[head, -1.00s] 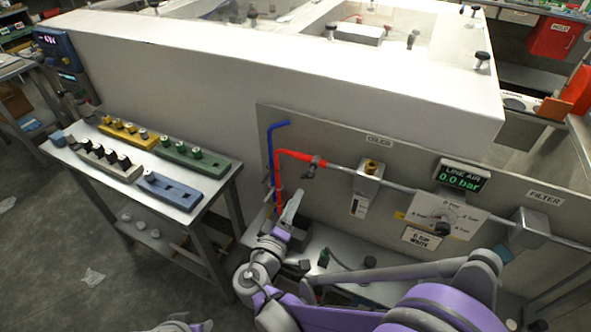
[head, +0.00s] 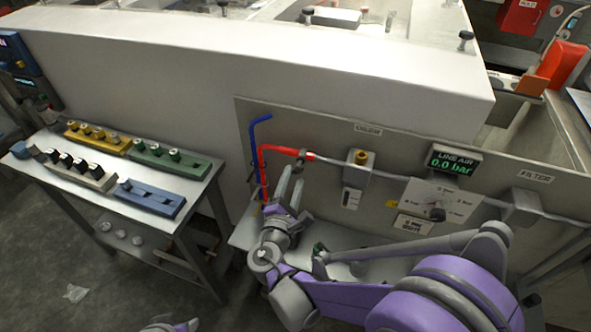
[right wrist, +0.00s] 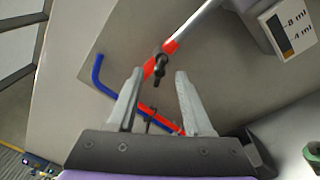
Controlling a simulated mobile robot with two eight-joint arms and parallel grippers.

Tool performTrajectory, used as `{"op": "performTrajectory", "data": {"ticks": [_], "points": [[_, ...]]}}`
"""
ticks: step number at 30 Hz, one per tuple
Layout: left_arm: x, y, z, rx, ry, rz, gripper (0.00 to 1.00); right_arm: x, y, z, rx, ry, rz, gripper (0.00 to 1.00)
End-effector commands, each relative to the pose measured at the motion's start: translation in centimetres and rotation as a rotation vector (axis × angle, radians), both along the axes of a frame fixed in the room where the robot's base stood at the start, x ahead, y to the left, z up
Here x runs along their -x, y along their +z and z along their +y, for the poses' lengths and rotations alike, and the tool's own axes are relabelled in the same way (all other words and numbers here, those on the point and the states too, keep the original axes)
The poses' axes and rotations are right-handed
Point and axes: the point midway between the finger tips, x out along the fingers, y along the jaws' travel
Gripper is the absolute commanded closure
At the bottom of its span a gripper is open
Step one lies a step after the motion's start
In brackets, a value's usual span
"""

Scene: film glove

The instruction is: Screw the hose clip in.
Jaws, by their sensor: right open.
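The hose clip (head: 301,159) is a small dark clamp with a downward stub, around the end of the red hose (head: 276,149) where it meets the grey pipe. In the right wrist view the clip (right wrist: 160,66) shows just beyond and between the fingertips. My right gripper (head: 291,180) is open, its two grey fingers pointing up just below the clip. It also shows open and empty in the right wrist view (right wrist: 160,76). Whether a finger touches the clip I cannot tell. A small part of my left arm's end (head: 172,327) shows at the bottom edge; its fingers are unclear.
A blue hose (head: 254,150) runs beside the red hose. Right of the clip are the oiler (head: 358,166), a regulator dial (head: 437,203) and a display (head: 454,160) reading 0.0 bar. A side table (head: 92,190) with coloured racks stands left.

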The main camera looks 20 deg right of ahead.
Motion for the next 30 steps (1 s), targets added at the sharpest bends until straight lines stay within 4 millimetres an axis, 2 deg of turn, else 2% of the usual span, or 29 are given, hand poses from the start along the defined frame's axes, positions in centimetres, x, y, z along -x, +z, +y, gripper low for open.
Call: {"op": "performTrajectory", "data": {"ticks": [3,7,18,26,27,30], "points": [[0.0,0.1,0.0,0.000,0.000,0.000,0.50,-1.7,0.0,-1.0,0.000,-0.002,0.000,0.49],[0.0,0.2,0.0,0.000,0.000,-0.001,0.50,-2.8,0.0,-1.5,-0.001,-0.001,-0.001,0.49],[0.0,0.2,0.0,0.000,0.000,-0.001,0.50,-3.3,0.0,-1.7,-0.002,0.000,-0.001,0.49],[0.0,0.2,0.0,0.000,0.000,-0.001,0.50,-3.3,0.0,-1.7,-0.002,0.000,-0.001,0.96],[0.0,0.2,0.0,0.000,0.000,-0.001,0.50,-3.3,0.0,-1.7,-0.001,0.000,0.000,1.00],[0.0,0.2,0.0,0.000,0.000,-0.001,0.50,-3.3,0.0,-1.7,-0.001,0.001,-0.001,1.00]]}}
